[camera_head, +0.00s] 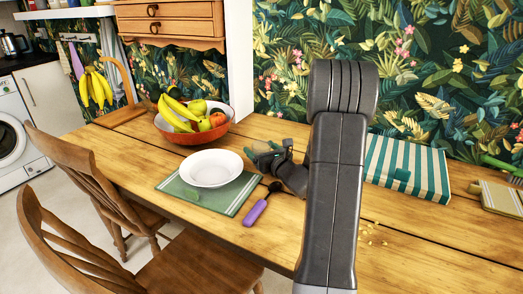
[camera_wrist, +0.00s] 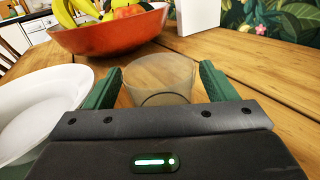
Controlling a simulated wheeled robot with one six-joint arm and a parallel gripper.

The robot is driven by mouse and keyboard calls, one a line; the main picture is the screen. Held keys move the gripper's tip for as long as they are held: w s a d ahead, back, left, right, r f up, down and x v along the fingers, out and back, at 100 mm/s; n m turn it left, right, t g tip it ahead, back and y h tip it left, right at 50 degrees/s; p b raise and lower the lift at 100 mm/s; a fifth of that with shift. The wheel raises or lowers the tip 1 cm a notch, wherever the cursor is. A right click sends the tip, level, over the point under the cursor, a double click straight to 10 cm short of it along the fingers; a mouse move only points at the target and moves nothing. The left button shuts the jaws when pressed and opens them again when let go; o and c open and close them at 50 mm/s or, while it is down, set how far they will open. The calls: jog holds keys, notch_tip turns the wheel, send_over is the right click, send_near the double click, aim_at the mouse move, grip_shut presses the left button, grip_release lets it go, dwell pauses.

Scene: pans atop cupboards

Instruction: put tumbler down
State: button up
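The tumbler (camera_wrist: 160,76) is a clear, faintly tinted glass in the wrist view, between the two green fingers. My gripper (camera_wrist: 163,84) has a finger against each side of it, with no clear gap. In the head view my gripper (camera_head: 262,152) is low over the wooden table (camera_head: 290,225), right of the white bowl. I cannot make out the tumbler there. I cannot tell whether its base touches the table.
A white bowl (camera_head: 212,168) sits on a green placemat (camera_head: 185,196), with a purple-handled utensil (camera_head: 256,211) beside it. A red fruit bowl (camera_head: 190,136) stands behind. A striped teal-and-white book or box (camera_head: 408,168) lies to the right. Small crumbs (camera_head: 372,232) lie near my arm.

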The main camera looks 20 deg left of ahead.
jog(key=shift+r, duration=0.15)
jog(key=v, duration=1.2)
jog(key=shift+p, duration=0.3)
